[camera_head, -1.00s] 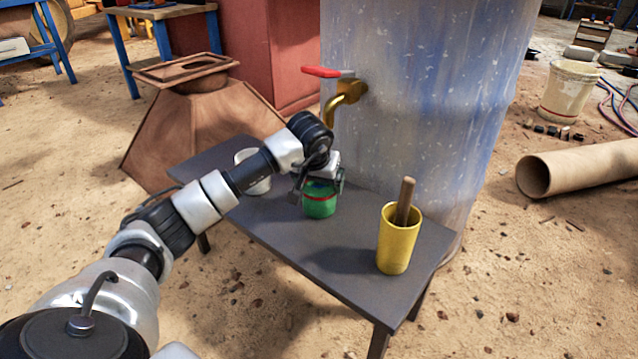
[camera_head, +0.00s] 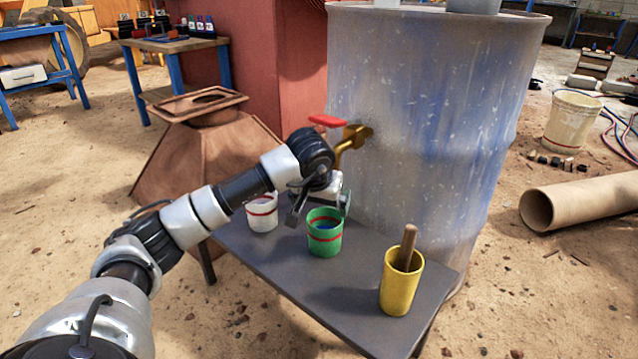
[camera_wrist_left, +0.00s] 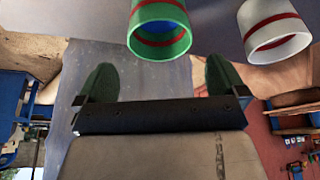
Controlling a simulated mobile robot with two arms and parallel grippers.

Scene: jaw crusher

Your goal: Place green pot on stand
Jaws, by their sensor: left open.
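The green pot (camera_head: 325,241) with a red band stands upright on the dark stand (camera_head: 290,268), below the brass tap with the red handle. Something blue shows inside it. My left gripper (camera_head: 322,208) is open and empty, just above and behind the pot's rim. In the left wrist view the two fingers (camera_wrist_left: 160,85) are spread apart, and the green pot (camera_wrist_left: 160,30) is beyond them at the top, clear of both. My right gripper is not in view.
A white pot (camera_head: 262,214) with a red band stands left of the green one. A yellow cup (camera_head: 400,288) holding a wooden handle stands at the right end. The brass tap (camera_head: 350,142) juts from the blue-grey barrel (camera_head: 430,110) close to my gripper.

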